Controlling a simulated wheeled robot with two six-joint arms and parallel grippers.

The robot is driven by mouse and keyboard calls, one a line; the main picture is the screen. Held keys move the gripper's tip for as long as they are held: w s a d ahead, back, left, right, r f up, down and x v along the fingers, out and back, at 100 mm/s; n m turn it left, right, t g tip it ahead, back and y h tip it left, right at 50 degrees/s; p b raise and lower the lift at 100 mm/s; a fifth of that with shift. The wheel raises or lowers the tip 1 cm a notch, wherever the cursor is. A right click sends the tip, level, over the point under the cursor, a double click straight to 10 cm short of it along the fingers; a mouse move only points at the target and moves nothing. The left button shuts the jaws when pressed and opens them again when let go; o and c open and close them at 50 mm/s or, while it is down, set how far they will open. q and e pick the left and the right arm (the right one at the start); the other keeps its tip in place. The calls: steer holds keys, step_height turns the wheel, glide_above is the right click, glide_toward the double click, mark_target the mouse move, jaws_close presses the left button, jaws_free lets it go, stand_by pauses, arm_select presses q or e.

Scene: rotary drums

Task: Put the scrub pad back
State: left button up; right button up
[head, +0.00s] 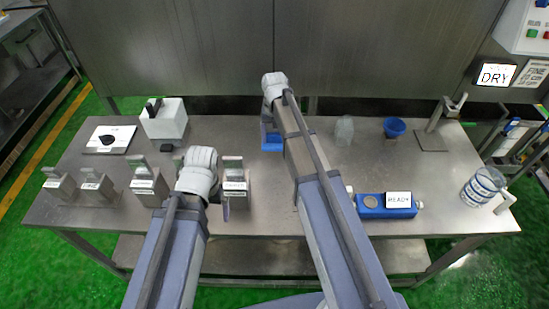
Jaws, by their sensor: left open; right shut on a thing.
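My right arm reaches to the back middle of the table in the head view. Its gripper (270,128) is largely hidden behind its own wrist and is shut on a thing. A blue piece (271,142) shows beside the arm there; I take it for the scrub pad, but cannot tell how it sits in the jaws or whether it touches the table. My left gripper (213,202) is open, low over the front of the table between two labelled metal stands, its fingers mostly hidden by its wrist.
Labelled metal stands (147,186) line the front left. A white box (164,119) and a white plate (110,139) stand behind.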

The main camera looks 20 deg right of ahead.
step_height(320, 180, down, 6)
steer(key=b, duration=0.5)
steer(key=shift+w, duration=0.1)
steer(key=shift+f+b, duration=0.15)
steer(key=shift+b, duration=0.2)
step_height(320, 180, down, 4)
steer(key=b, duration=0.3)
steer(key=shift+r, duration=0.25)
steer(key=shift+f+b, duration=0.15)
steer(key=shift+b, duration=0.25)
steer(key=o, duration=1.1)
